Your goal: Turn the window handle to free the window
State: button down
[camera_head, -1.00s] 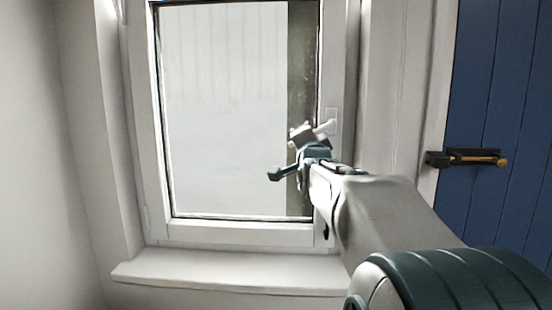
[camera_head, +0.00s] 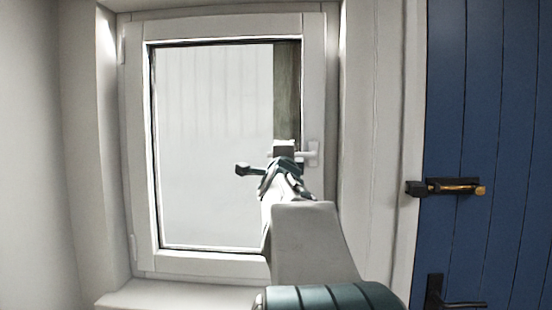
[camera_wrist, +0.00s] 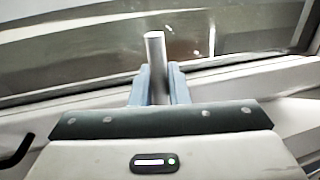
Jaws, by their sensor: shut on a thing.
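The window (camera_head: 215,256) has a white frame around a large pane and appears shut in its surround. Its pale handle (camera_head: 306,155) sits on the right side of the frame, about horizontal, pointing left from its mount. My gripper (camera_head: 284,150) is at the handle's left end and hides part of it. In the wrist view the handle shows as a light round bar (camera_wrist: 154,48) standing between the two blue-grey fingers of my gripper (camera_wrist: 159,84). The fingers are shut on it.
A white sill (camera_head: 150,294) runs below the window. To the right is a blue plank door (camera_head: 390,80) with a dark bolt (camera_head: 452,187) and a dark lever handle (camera_head: 440,296). A plain wall (camera_head: 30,150) closes off the left.

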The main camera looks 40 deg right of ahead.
jog(key=shift+r, duration=0.1)
jog(key=c, duration=1.5)
grip_release()
jog(key=shift+d, duration=0.1)
jog(key=shift+o, duration=0.2)
jog(key=v, duration=1.4)
jog(key=shift+b, duration=0.3)
